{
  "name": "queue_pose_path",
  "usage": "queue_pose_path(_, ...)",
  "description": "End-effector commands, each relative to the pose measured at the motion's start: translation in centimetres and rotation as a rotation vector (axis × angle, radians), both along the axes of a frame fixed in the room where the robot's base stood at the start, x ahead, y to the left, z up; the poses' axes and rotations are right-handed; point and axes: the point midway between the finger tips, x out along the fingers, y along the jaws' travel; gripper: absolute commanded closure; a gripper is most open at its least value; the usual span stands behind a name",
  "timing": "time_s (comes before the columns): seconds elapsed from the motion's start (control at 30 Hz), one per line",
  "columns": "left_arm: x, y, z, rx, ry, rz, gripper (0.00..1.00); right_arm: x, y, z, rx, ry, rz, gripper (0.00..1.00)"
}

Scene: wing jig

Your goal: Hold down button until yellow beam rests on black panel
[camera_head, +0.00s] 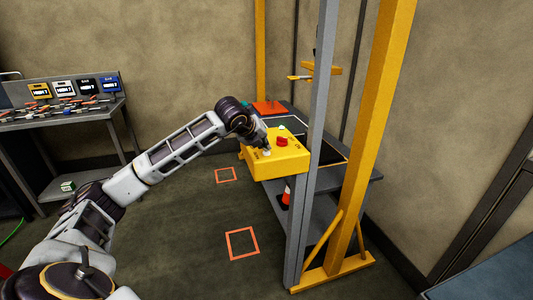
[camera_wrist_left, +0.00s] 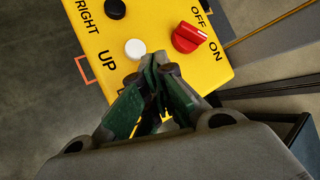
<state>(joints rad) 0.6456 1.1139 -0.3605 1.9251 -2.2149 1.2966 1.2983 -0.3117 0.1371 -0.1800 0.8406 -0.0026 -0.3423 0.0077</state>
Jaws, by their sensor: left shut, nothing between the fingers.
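The yellow control box (camera_head: 290,164) is in the middle of the head view. In the left wrist view its face (camera_wrist_left: 85,20) shows a white button (camera_wrist_left: 135,48) beside UP, a black button (camera_wrist_left: 115,9) near RIGHT and a red knob (camera_wrist_left: 185,38) between OFF and ON. My left gripper (camera_wrist_left: 157,62) is shut and empty, its tips over the box face just beside the white button. They hide the face below; I cannot tell whether they press anything. A short yellow beam (camera_head: 322,69) hangs behind the grey post. The black panel (camera_head: 331,155) lies below it, apart from it.
A grey post (camera_head: 317,130) and a yellow upright (camera_head: 374,120) stand right of the box. A workbench (camera_head: 60,116) stands at the left. The floor between is clear, with orange squares (camera_head: 242,256).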

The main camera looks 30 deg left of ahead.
Motion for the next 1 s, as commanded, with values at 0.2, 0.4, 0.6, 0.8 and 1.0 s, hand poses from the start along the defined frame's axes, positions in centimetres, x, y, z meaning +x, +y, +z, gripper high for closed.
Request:
queue_pose_path(0.2,0.0,-0.01,-0.19,0.0,0.0,0.0,1.0,0.0,0.01,-0.19,0.0,0.0,0.0,0.6)
queue_pose_path(0.4,0.0,-0.01,-0.32,0.0,0.0,0.0,1.0,-0.01,0.0,-0.34,0.0,0.0,0.0,0.6)
queue_pose_path(0.6,-0.01,-0.01,-0.47,-0.001,0.001,-0.001,1.0,0.0,-0.01,-0.48,0.0,0.0,0.0,0.6)
queue_pose_path(0.8,-0.01,-0.03,-0.57,0.0,0.001,0.0,1.0,0.0,0.0,-0.58,0.0,0.0,0.0,0.6)
queue_pose_path(1.0,-0.01,-0.03,-0.56,0.0,0.001,0.0,1.0,-0.01,0.0,-0.56,0.0,0.0,0.0,0.6)
